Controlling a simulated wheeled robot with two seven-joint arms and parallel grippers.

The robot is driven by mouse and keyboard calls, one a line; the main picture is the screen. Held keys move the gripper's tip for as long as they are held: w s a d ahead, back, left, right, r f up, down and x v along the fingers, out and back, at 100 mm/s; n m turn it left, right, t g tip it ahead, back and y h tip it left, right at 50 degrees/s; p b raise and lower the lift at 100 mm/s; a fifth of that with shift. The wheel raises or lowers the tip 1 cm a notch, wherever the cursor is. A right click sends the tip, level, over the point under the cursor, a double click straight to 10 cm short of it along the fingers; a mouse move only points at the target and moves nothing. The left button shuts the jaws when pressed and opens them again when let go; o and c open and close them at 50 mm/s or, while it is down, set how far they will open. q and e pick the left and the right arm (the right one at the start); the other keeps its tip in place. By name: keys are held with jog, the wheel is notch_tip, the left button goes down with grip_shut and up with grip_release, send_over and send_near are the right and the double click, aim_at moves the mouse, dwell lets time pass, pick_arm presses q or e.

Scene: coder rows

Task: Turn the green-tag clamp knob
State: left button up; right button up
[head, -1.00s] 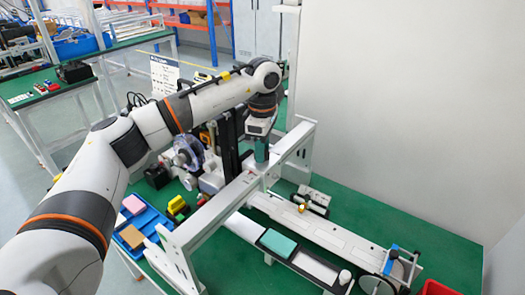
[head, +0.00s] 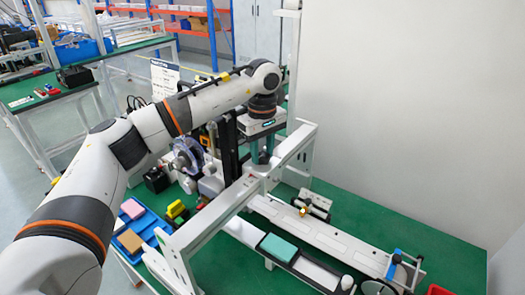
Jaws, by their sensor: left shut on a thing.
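My left gripper (head: 262,156) points straight down just behind the white crossbar (head: 245,185) of the machine. Its two teal fingers show side by side, and their lower ends are hidden behind the crossbar. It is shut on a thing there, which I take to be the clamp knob. The knob itself and its green tag cannot be made out. My right gripper is not in view.
A blue tray (head: 148,219) with pink and tan blocks lies at the left, with yellow and green pieces beside it. A teal block (head: 279,248) lies on a dark-edged tray in front. A long white rail (head: 325,235) runs to the right. The green table (head: 390,230) is bare along its back right.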

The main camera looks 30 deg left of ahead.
aim_at(263, 155)
pick_arm(q)
jog(key=shift+r, duration=0.1)
dwell(0.3)
jog(key=o, duration=1)
jog(key=shift+r, duration=0.35)
notch_tip(263, 155, up, 11)
jog(key=shift+r+b, duration=0.15)
jog(key=shift+b, duration=0.7)
jog(key=shift+s, duration=0.1)
